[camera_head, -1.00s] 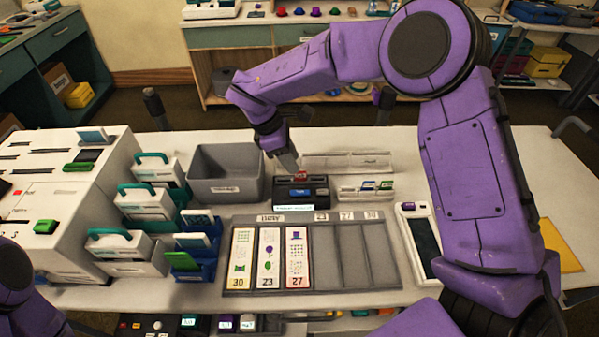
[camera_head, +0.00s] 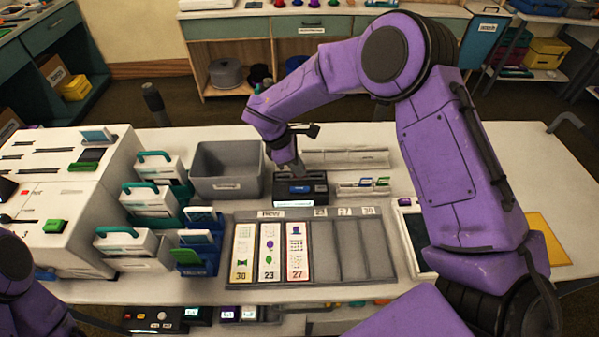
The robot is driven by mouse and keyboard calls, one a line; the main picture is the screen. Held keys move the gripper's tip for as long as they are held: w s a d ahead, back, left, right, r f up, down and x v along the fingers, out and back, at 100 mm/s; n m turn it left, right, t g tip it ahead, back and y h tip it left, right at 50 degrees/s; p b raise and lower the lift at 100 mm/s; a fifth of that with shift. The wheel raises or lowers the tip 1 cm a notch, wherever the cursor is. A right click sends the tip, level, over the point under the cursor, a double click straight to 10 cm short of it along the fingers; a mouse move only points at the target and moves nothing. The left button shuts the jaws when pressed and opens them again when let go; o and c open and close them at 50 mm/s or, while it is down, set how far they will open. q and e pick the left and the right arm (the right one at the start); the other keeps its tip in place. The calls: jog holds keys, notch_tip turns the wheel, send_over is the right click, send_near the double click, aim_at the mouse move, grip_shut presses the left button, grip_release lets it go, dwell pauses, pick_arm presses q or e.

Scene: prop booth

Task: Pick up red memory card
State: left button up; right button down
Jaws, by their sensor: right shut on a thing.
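The black card reader (camera_head: 301,190) with a lit display stands near the back middle of the table. My right gripper (camera_head: 298,172) points down at its top edge, shut. The red memory card cannot be made out now; it showed at the reader's top a second ago, where the fingertips are. The fingers and the low view hide whatever is between them. My left gripper is out of view; only part of my left arm shows at the lower left.
A grey bin (camera_head: 229,190) stands left of the reader. A card rack (camera_head: 362,184) is to its right. A grey tray (camera_head: 340,285) with numbered cards lies in front. White machines (camera_head: 60,200) and teal-handled boxes fill the left. The table's right side is mostly clear.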

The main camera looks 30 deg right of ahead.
notch_tip(320, 180, up, 3)
jog(key=shift+w+f+b, duration=0.1)
jog(key=shift+f+b, duration=0.1)
jog(key=shift+b, duration=0.3)
jog(key=s+a+r+b, duration=0.6)
jog(key=s+a+r, duration=0.3)
jog(key=a+r, duration=0.1)
jog(key=shift+s+a+r, duration=0.2)
jog(key=shift+s+a, duration=0.05)
jog(key=shift+s, duration=0.05)
